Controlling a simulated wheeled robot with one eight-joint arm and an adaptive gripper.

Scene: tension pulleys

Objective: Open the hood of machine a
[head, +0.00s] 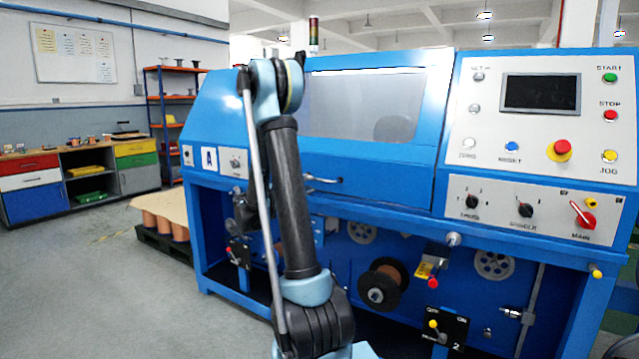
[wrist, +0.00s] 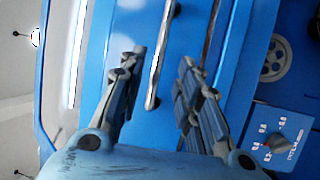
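Machine a (head: 208,158) is the large blue machine with an "A" plate on its front left. Its hood (head: 400,182) is blue with a wide window (head: 350,105) and is down. The hood's metal bar handle (head: 325,180) sits low on the hood front, partly hidden behind my arm. In the wrist view, my gripper (wrist: 161,62) is open, with one finger on each side of the handle (wrist: 154,75). The handle runs lengthwise between the fingers, and I see a gap on both sides. In the head view my arm mostly hides the gripper.
A control panel (head: 520,135) with a screen, buttons and knobs stands right of the hood. Below are a dark spool (head: 378,287) and pulleys (head: 494,264). A pallet of copper-coloured spools (head: 160,222) stands left of the machine. The grey floor at left is clear.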

